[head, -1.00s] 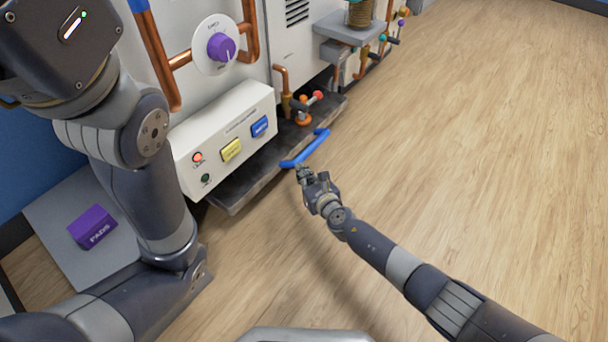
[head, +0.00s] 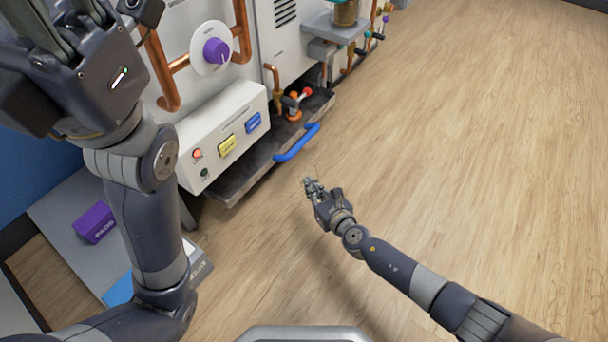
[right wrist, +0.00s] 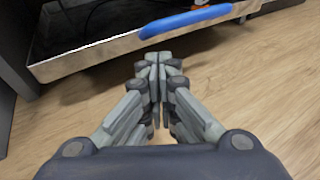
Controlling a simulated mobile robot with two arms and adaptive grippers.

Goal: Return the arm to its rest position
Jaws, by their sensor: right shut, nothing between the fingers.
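My right gripper (head: 310,183) is shut and empty above the wooden floor. In the right wrist view its fingertips (right wrist: 159,62) are pressed together. It is apart from the blue handle (head: 297,143) on the front of a dark, flat drawer (head: 232,188). In the right wrist view the handle (right wrist: 186,21) and the drawer's metal edge (right wrist: 95,54) lie beyond the fingertips. My left arm stands raised at the left of the head view. Its gripper is partly cut off by the top edge, and its fingertips are out of view.
A white control box (head: 223,135) with yellow and blue buttons sits above the drawer. A purple knob (head: 216,51) and copper pipes (head: 163,72) are on the cabinet behind. A purple block (head: 95,223) lies on a grey surface at left. The floor at right is clear.

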